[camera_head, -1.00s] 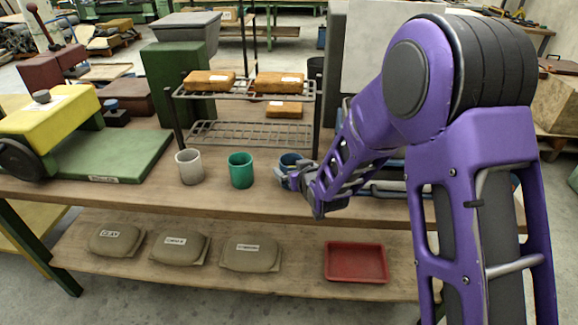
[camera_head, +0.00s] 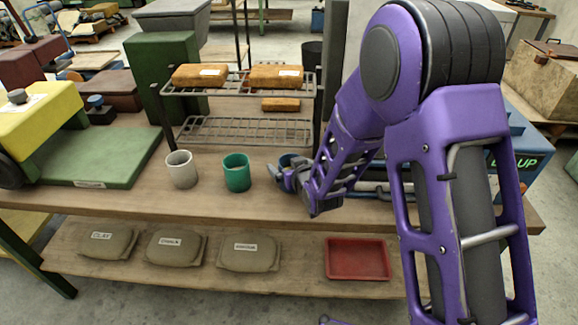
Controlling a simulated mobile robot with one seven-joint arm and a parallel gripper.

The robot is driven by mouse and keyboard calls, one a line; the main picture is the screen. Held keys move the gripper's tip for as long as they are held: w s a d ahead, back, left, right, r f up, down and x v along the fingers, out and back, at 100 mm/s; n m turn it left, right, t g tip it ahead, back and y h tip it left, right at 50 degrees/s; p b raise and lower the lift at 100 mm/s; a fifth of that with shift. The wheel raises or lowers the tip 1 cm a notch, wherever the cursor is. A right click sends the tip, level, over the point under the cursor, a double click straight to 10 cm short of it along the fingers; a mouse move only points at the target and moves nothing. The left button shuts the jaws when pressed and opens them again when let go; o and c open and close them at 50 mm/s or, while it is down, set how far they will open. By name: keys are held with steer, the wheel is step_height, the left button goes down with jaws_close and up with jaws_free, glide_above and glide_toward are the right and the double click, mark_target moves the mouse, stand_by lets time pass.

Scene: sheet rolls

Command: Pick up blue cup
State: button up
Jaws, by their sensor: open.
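The blue cup (camera_head: 286,159) stands on the wooden table, mostly hidden behind my gripper; only a part of its rim shows. My gripper (camera_head: 275,173) is open at the near side of the blue cup, its fingers pointing left. I cannot tell whether the fingers are around the cup or only in front of it. A green cup (camera_head: 237,174) and a pale grey cup (camera_head: 181,170) stand in a row to the left of my gripper.
A wire rack (camera_head: 243,130) with brown blocks (camera_head: 276,76) stands behind the cups. A green and yellow machine (camera_head: 95,158) sits at the left. The lower shelf holds labelled bags (camera_head: 249,252) and a red tray (camera_head: 357,260). The table front before the cups is clear.

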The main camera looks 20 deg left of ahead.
steer(key=shift+w+a+f, duration=0.15)
steer(key=shift+w, duration=0.05)
steer(key=c, duration=1.2)
